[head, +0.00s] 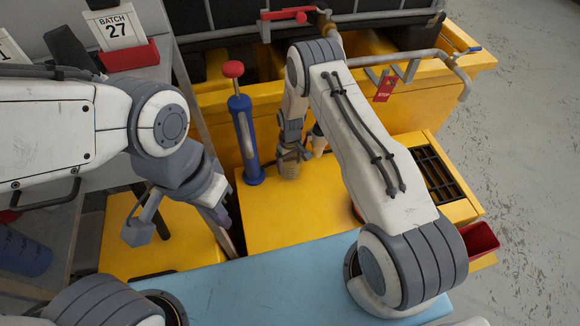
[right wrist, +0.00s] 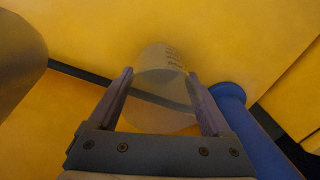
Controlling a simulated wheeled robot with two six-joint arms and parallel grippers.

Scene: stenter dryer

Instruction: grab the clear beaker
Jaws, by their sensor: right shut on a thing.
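The clear beaker (right wrist: 160,92) is a see-through cup with dark print near its far end. In the right wrist view it sits between the two fingers of my right gripper (right wrist: 160,76), which is shut on it. In the head view my right gripper (head: 290,160) points down over the yellow surface behind the blue bench, beside a blue pump. The beaker cannot be made out clearly there. My left gripper (head: 224,218) hangs low at the left, over the gap beside the yellow surface, away from the beaker. Its fingers are too hidden to tell how far apart they are.
The blue pump (head: 245,135) with a red knob stands just left of my right gripper. A yellow machine wall (head: 415,100) with pipes and a red tag (head: 384,88) rises behind. A red bin (head: 478,240) is at the right. Bare yellow surface (head: 300,215) lies in front.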

